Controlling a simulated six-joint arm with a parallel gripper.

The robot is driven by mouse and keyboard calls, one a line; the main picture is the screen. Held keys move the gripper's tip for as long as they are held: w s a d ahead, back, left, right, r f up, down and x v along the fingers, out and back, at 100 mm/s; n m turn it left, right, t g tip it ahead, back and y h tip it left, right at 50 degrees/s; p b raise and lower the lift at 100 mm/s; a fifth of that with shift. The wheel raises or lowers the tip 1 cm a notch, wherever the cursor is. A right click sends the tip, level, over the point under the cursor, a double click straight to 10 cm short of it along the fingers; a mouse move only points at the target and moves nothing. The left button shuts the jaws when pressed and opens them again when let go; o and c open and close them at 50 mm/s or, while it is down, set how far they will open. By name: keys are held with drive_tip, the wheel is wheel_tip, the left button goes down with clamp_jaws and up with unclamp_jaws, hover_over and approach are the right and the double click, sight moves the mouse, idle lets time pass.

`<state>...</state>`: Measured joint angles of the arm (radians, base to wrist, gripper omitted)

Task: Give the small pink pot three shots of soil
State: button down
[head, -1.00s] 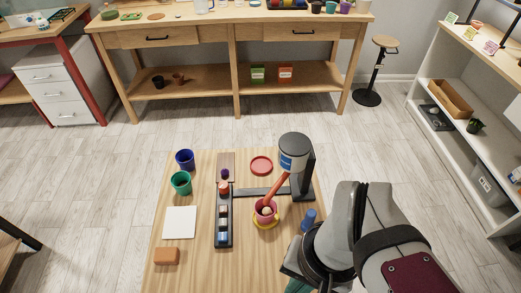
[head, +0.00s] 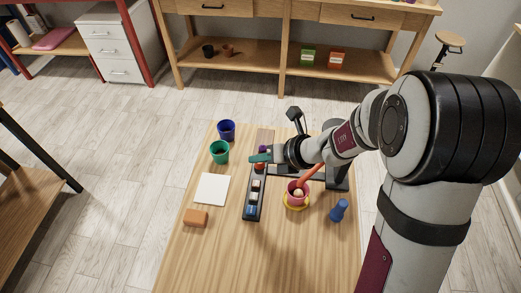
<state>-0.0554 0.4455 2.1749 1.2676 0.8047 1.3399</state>
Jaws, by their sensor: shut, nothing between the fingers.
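The small pink pot (head: 292,188) stands on a yellow saucer (head: 296,208) right of the control strip. The orange-red chute (head: 311,174) of the soil dispenser slopes down to its mouth. The pot's soil level cannot be made out. The dispenser's dark stand (head: 339,184) shows behind, and its canister is hidden by my arm. A long black control strip (head: 249,218) carries a red button (head: 260,166) at its far end and several white and blue parts nearer. My gripper (head: 256,158), with green fingertips, is shut and empty, at or just above the red button; contact cannot be told.
A blue cup (head: 226,129) and a green cup (head: 219,152) stand at the back left. A white square sheet (head: 212,189) and an orange-brown block (head: 195,217) lie at left. A blue object (head: 339,210) stands right of the saucer. The table's front is clear.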

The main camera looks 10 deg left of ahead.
sight(259, 186)
drive_tip(key=shift+f, duration=0.15)
drive_tip(key=shift+f, duration=4.25)
drive_tip(key=shift+f, duration=0.1)
drive_tip(key=shift+f, duration=0.3)
drive_tip(key=shift+f, duration=0.5)
drive_tip(key=shift+r, duration=0.95)
drive_tip(key=shift+r, duration=2.5)
